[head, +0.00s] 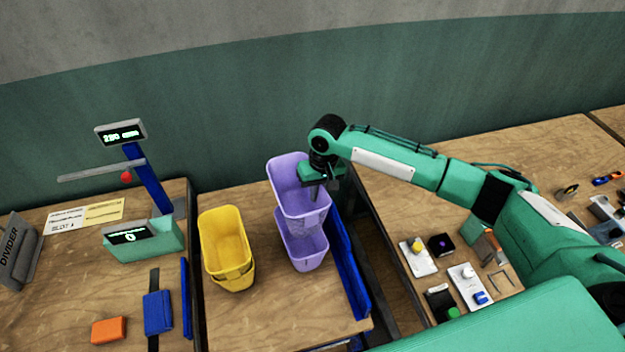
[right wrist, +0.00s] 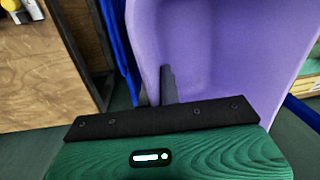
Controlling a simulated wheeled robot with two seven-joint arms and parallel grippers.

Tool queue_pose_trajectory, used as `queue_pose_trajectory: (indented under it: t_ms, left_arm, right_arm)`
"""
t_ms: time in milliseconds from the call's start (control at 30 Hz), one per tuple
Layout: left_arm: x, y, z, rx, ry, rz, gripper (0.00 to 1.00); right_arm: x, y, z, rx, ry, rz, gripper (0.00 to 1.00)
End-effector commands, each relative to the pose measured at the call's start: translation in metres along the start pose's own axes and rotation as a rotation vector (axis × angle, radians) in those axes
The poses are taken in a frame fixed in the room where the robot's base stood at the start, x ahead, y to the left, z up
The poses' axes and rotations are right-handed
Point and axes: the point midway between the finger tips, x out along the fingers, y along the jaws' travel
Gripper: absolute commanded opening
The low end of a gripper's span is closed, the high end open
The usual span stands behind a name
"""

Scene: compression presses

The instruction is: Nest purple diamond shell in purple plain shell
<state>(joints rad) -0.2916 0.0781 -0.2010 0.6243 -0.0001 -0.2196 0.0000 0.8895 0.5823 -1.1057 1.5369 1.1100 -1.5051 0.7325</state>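Two purple shells stand at the right side of the middle table. The upper purple shell (head: 291,176) is tilted and overlaps the lower purple shell (head: 308,252); its bottom appears over the lower one's opening, but I cannot tell how deep it sits. A faint pattern shows low on the upper shell; I cannot clearly make out diamonds. My right gripper (head: 317,190) is at the upper shell's right rim, fingers pointing down, and appears shut on its wall. In the right wrist view the fingers (right wrist: 160,88) lie against the purple wall (right wrist: 225,50). My left gripper is out of view.
A yellow shell (head: 228,250) stands just left of the purple ones. A blue rail (head: 345,265) runs along the table's right edge. A press with displays (head: 130,232) and a blue post stands left. Small items lie on the right table (head: 400,215).

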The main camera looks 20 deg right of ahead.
Motion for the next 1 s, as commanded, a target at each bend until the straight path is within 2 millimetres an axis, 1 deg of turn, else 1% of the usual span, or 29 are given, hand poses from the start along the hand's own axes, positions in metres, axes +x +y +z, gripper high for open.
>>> queue_pose_trajectory:
  t_ms: [133,300,433,567,700,767,867,1000]
  left_arm:
    - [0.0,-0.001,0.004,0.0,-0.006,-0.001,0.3]
    - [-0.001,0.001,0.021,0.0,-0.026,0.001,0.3]
    - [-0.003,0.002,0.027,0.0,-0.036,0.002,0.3]
    - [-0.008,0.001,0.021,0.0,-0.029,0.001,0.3]
    - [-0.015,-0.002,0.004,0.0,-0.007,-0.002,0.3]
    - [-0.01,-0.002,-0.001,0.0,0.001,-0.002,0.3]
    - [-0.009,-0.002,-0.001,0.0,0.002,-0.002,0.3]
    - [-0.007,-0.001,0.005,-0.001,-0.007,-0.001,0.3]
  right_arm:
    - [0.0,0.0,0.0,0.0,0.0,0.0,0.0]
    - [0.0,0.0,0.0,0.0,0.0,0.0,0.0]
    - [-0.001,0.0,0.0,0.0,0.0,0.0,0.0]
    - [-0.002,0.0,0.0,0.0,0.0,0.0,0.0]
    - [-0.003,-0.001,0.001,0.0,-0.001,-0.001,0.0]
    - [0.005,0.001,0.001,0.0,-0.002,0.0,0.0]
    - [0.012,0.002,0.001,0.0,-0.002,0.0,0.0]
    - [0.021,0.003,0.001,0.001,-0.001,0.0,0.0]
